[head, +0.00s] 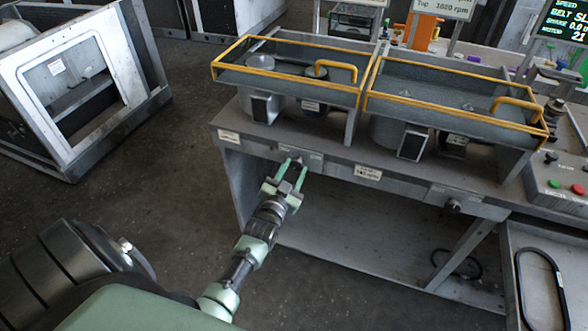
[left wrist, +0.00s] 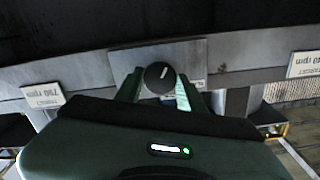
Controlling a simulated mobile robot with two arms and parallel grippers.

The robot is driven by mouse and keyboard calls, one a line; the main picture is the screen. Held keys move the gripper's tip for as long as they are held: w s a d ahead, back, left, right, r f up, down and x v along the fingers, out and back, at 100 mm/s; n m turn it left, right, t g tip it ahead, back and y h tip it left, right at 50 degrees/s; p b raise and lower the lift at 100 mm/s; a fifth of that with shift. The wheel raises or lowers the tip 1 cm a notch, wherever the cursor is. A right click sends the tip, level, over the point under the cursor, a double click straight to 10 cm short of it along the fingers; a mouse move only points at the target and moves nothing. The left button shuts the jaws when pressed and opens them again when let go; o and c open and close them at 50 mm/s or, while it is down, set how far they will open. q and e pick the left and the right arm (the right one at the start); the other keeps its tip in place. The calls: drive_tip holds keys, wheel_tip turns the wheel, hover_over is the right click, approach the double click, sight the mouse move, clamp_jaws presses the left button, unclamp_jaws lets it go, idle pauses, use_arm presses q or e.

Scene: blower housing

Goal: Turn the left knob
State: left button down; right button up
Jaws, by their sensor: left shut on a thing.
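The left knob (left wrist: 158,76) is a round dark knob with a white line mark on a grey plate, and it sits between my left fingers in the left wrist view. In the head view the left knob (head: 298,161) is small and partly hidden by the fingers. My left gripper (head: 291,164) reaches up to the front edge of the bench with its two green fingers around the knob, shut on it. In the left wrist view the white mark is slightly tilted. My right gripper is not in view.
A second knob (head: 452,206) sits further right on the bench (head: 400,185) front. Two yellow-rimmed guards (head: 290,62) stand on top. A red and green button box (head: 560,187) is at the right. A black belt loop (head: 541,285) lies in the lower right tray.

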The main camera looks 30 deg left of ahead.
use_arm(q)
drive_tip(key=shift+m, duration=0.6)
drive_tip(key=c, duration=0.9)
unclamp_jaws()
drive_tip(key=shift+s, duration=0.1)
drive_tip(key=v, duration=0.7)
drive_tip(key=shift+s+d, duration=0.1)
drive_tip(key=shift+s, duration=0.2)
drive_tip(key=shift+f, duration=0.15)
